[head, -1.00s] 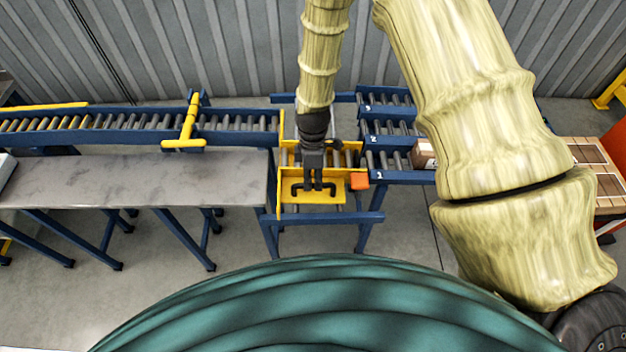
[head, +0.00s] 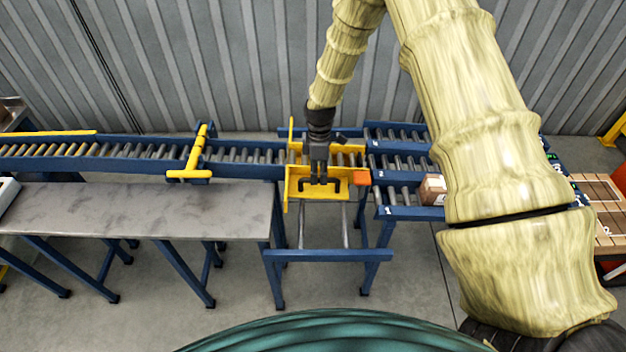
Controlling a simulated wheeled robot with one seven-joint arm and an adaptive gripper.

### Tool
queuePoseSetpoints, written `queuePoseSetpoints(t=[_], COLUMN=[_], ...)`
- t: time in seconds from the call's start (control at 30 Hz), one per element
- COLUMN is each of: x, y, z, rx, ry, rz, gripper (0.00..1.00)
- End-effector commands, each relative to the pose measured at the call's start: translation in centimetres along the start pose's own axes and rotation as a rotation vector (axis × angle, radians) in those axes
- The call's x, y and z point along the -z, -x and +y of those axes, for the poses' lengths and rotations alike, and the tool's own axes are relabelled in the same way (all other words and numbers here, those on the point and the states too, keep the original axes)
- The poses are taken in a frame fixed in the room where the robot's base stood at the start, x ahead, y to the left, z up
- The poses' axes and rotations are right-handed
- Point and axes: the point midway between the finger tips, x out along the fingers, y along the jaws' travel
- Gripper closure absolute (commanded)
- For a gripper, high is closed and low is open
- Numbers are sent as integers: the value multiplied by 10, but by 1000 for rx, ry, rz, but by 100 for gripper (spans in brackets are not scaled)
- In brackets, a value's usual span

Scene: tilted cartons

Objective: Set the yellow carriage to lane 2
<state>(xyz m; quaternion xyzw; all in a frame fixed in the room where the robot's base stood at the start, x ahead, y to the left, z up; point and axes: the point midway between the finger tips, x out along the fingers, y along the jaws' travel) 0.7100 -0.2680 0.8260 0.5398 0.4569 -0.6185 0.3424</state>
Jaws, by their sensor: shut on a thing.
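The yellow carriage (head: 294,188) sits on its two rails between the feed conveyor on the left and the numbered lanes on the right. My gripper (head: 319,180) reaches down from behind and is shut on the dark handle (head: 335,188) on its front plate. An orange block (head: 362,177) sticks out at the carriage's right side. It points at about the middle lane (head: 392,165), which I take as lane 2; its label is too small to read surely. The front lane (head: 398,196) is marked 1. The carriage's rollers are partly hidden by my gripper.
A brown carton (head: 432,190) stands on the front lane, partly behind my arm. A yellow stop bar (head: 190,160) crosses the feed conveyor (head: 245,152). A grey table (head: 150,210) stands front left. The rails are bare between carriage and front crossbar (head: 325,255).

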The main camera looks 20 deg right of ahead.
Motion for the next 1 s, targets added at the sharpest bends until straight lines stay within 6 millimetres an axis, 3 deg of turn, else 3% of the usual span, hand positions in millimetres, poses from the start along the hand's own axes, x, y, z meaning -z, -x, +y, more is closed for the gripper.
queuePoseSetpoints(t=[0.2, 0.23, 0.33, 0.73, 1.0], x=[1, 1, 1, 1, 1], y=[0, 0, 0, 4, 43], z=[0, 0, 0, 0, 0], rx=[-1, -1, -1, -1, -3], ry=[1, 1, 1, 1, 1], rz=[1, 1, 1, 1, 2], gripper=[100, 81, 63, 63, 63])
